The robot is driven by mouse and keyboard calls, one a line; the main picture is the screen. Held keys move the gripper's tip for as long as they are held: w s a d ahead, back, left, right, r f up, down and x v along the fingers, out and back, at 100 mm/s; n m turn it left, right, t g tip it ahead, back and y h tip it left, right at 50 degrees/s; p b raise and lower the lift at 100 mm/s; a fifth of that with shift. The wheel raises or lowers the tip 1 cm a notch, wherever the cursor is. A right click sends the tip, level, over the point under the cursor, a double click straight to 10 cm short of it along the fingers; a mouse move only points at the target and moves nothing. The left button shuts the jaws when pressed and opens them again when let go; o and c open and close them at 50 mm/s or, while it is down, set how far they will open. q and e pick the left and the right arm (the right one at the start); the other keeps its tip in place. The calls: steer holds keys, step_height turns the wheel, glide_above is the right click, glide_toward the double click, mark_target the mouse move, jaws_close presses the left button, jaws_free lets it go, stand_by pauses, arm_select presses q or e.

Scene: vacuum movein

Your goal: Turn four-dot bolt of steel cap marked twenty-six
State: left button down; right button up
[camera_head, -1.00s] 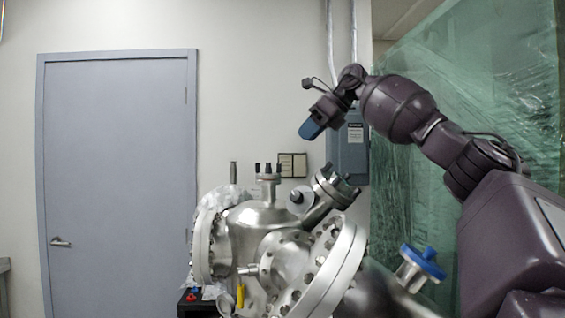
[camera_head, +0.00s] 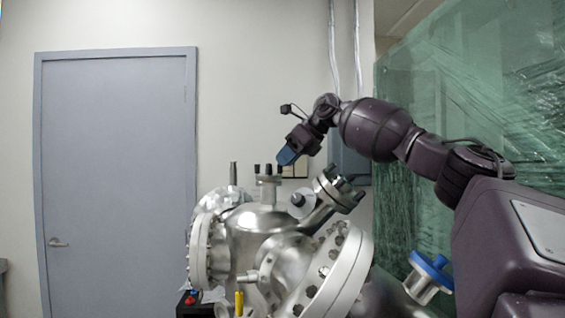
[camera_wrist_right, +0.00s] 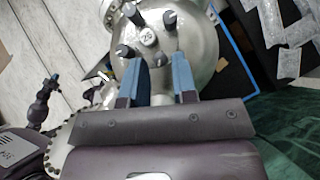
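The steel cap marked 26 (camera_wrist_right: 148,38) tops a short upright neck of the chamber, with several dark bolts standing around its rim. The cap also shows in the head view (camera_head: 268,180). The dots on the bolts are too small to read. My right gripper (camera_head: 287,157) is just right of the cap's bolts and slightly above them, pointing down to the left.
The steel chamber (camera_head: 256,219) has a large bolted flange (camera_head: 347,272) at front right and an angled bolted port (camera_head: 335,190) right of the cap. A blue-rimmed port (camera_head: 432,272) sticks out at right. Green plastic sheeting (camera_head: 470,100) hangs behind my right arm.

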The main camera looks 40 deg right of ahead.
steer(key=shift+x, duration=0.9)
jaws_close()
steer(key=shift+w+n+g+y+p, duration=0.1)
steer(key=shift+n+g+y+p, duration=0.2)
steer(key=shift+n+y+p, duration=0.6)
steer(key=shift+n+g, duration=0.3)
steer(key=shift+n, duration=0.1)
jaws_free()
